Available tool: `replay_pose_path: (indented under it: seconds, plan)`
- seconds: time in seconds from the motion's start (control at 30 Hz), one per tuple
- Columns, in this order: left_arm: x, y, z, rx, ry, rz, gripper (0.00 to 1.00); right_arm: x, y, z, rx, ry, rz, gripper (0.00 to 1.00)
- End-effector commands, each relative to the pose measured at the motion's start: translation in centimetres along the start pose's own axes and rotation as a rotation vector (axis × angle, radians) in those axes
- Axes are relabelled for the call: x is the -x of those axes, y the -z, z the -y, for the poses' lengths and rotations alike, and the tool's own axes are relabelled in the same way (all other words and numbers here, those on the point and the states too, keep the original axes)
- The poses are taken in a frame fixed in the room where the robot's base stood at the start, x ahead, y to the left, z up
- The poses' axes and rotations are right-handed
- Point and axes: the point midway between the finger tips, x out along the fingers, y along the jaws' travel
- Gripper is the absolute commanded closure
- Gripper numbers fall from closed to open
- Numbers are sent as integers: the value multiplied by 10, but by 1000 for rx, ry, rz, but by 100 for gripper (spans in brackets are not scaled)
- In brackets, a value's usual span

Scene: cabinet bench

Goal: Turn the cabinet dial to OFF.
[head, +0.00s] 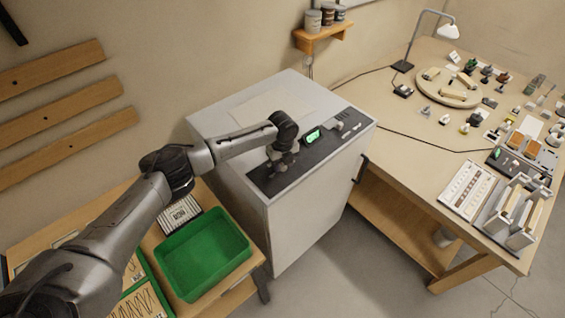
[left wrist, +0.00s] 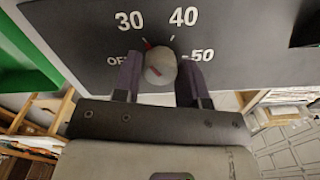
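The cabinet (head: 320,185) is a pale grey box with a dark control panel (head: 312,152) on its top. In the left wrist view the dial (left wrist: 160,66) is a round light knob with a red mark at its upper left edge. The printed labels around it read OFF, 30, 40 and 50. The red mark lies on the side towards 30 and 40, not at OFF. My left gripper (left wrist: 160,78) has one finger on each side of the dial; I cannot tell whether both touch it. In the head view my left gripper (head: 282,162) hides the dial. My right gripper is not in view.
The panel has a lit green display (head: 313,135). A green bin (head: 203,255) stands on the low wooden table left of the cabinet. A workbench (head: 405,125) crowded with small items stands to the right. A small shelf with jars (head: 323,36) hangs on the wall behind.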

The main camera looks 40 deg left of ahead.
Motion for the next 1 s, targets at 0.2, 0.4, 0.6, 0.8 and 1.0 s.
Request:
replay_pose_path:
  seconds: [0.2,0.4,0.6,0.8,1.0]
  plan:
    - [0,0,0,0,0,0,82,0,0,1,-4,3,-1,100]
    - [1,0,0,4,0,0,91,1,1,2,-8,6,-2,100]
    - [3,1,0,56,0,-2,91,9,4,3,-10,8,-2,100]
    - [4,1,0,194,-2,-3,91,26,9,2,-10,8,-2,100]
    - [4,1,0,382,-3,-3,91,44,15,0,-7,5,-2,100]
